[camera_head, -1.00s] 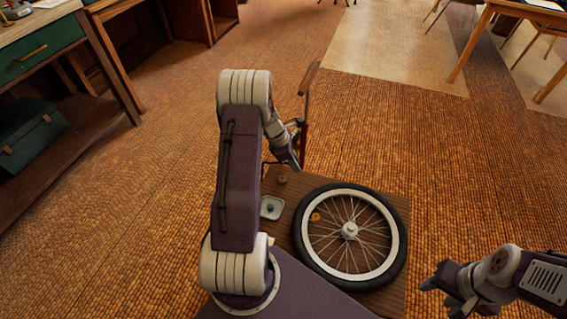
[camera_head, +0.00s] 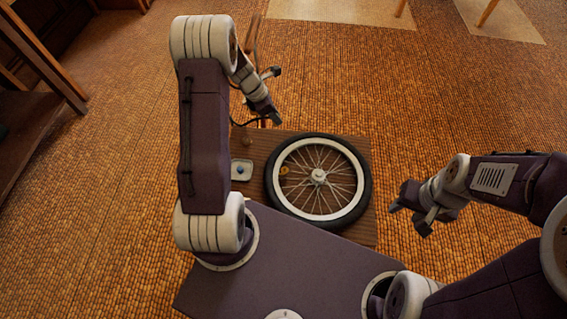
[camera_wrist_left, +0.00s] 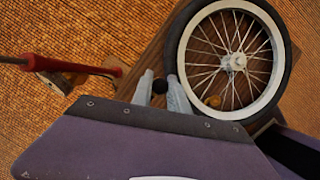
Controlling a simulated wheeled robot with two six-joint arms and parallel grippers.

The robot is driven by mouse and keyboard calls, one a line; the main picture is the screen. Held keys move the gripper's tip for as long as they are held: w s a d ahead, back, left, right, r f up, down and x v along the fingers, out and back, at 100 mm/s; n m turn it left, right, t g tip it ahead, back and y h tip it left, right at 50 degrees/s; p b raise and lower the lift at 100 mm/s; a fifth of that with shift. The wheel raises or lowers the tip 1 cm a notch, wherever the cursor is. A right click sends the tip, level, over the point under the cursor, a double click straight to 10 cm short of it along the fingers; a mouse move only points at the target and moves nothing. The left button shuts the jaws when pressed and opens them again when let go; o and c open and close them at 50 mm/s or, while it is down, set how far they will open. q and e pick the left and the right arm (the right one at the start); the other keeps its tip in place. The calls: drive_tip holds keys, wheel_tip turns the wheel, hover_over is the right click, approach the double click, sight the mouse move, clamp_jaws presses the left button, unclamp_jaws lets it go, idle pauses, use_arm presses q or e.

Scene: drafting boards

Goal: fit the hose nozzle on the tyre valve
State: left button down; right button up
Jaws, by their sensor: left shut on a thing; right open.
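The bicycle wheel (camera_head: 319,178), with a black tyre and white rim, lies flat on a small wooden table. A small brass-coloured round piece (camera_head: 284,170) shows among the spokes near the rim; I cannot make out the valve. My left gripper (camera_head: 276,119) is above the table's far edge, beyond the wheel and apart from it. In the left wrist view its fingers are shut on a small black piece (camera_wrist_left: 160,86), seemingly the hose nozzle. A dark hose (camera_head: 242,124) shows beside that gripper. My right gripper (camera_head: 408,214) is open and empty, right of the table.
The wooden table (camera_head: 262,150) holds a small pale dish (camera_head: 241,171) with a blue thing in it, and a small brown knob-like thing (camera_head: 246,142). A red pump (camera_wrist_left: 80,67) stands past the table's far edge.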

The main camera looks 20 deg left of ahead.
use_arm(q)
drive_tip(key=shift+r, duration=0.1)
drive_tip(key=shift+r+p, duration=0.95)
drive_tip(key=shift+p, duration=0.25)
drive_tip(key=shift+f, duration=0.1)
drive_tip(key=shift+s+d+f+b, duration=0.1)
drive_tip(key=shift+s+d+b, duration=0.2)
drive_tip(key=shift+s, duration=0.1)
drive_tip(key=s+d+b, duration=0.4)
drive_tip(key=s+d, duration=0.4)
drive_tip(key=s, duration=0.3)
drive_tip(key=shift+s+b, duration=0.3)
drive_tip(key=shift+b, duration=0.05)
